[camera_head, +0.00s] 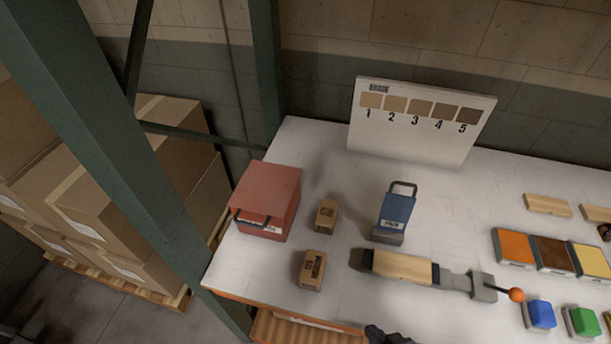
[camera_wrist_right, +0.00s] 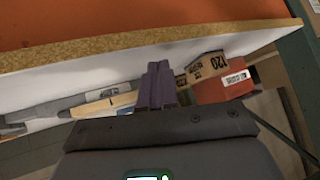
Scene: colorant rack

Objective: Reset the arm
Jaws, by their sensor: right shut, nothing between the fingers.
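My right gripper (camera_head: 388,335) shows only as a small dark tip at the bottom edge of the head view, in front of the clamped wooden block (camera_head: 402,266). In the right wrist view its fingers (camera_wrist_right: 157,85) are together with nothing between them. The gripper is apart from the objects on the white table (camera_head: 330,152). My left gripper is not in either view.
A red box (camera_head: 268,197), two small brown blocks (camera_head: 326,216) (camera_head: 312,271) and a blue handled tool (camera_head: 395,212) stand on the table. A numbered swatch board (camera_head: 418,135) is behind. Color trays (camera_head: 515,247) are at right. A green post (camera_head: 110,140) rises at left.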

